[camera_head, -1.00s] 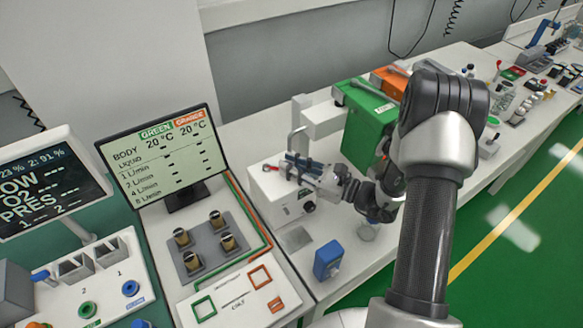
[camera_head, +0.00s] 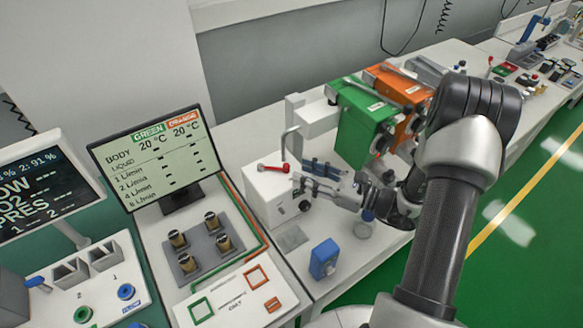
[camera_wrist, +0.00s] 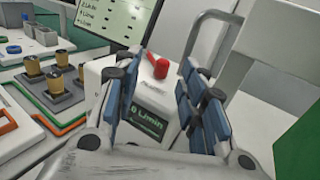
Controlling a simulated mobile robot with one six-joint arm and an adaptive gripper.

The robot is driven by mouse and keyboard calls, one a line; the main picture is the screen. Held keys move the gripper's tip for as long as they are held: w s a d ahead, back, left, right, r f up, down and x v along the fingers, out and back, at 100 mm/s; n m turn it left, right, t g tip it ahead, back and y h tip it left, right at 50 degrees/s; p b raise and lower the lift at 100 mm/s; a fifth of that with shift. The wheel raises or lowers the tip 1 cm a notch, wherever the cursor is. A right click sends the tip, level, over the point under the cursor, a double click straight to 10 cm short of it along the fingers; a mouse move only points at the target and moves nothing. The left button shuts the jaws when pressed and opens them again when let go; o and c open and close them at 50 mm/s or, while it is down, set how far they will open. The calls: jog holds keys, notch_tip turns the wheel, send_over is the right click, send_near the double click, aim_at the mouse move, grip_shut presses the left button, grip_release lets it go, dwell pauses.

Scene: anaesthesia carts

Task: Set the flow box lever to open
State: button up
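The flow box (camera_head: 268,192) is a white box on the bench at the centre of the head view. A red lever (camera_head: 273,167) lies on its top, its arm pointing right toward my gripper. In the wrist view the box (camera_wrist: 104,72) shows a dark display reading 0 L/min, and the red lever (camera_wrist: 158,66) appears between the fingers. My gripper (camera_head: 299,177) is open and empty, just right of the box. In the wrist view the two blue-padded fingers of my gripper (camera_wrist: 160,78) are spread wide. The lever's markings are too small to read.
A bent metal rod (camera_head: 285,142) stands behind the box. A green box (camera_head: 357,122) and an orange box (camera_head: 397,92) stand to the right. A blue block (camera_head: 324,259) is at the front edge. A monitor (camera_head: 158,158) and a grey tray with several brass knobs (camera_head: 209,254) are left.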

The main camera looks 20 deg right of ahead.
jog(key=v, duration=0.6)
jog(key=shift+a, duration=0.1)
jog(key=shift+c, duration=0.6)
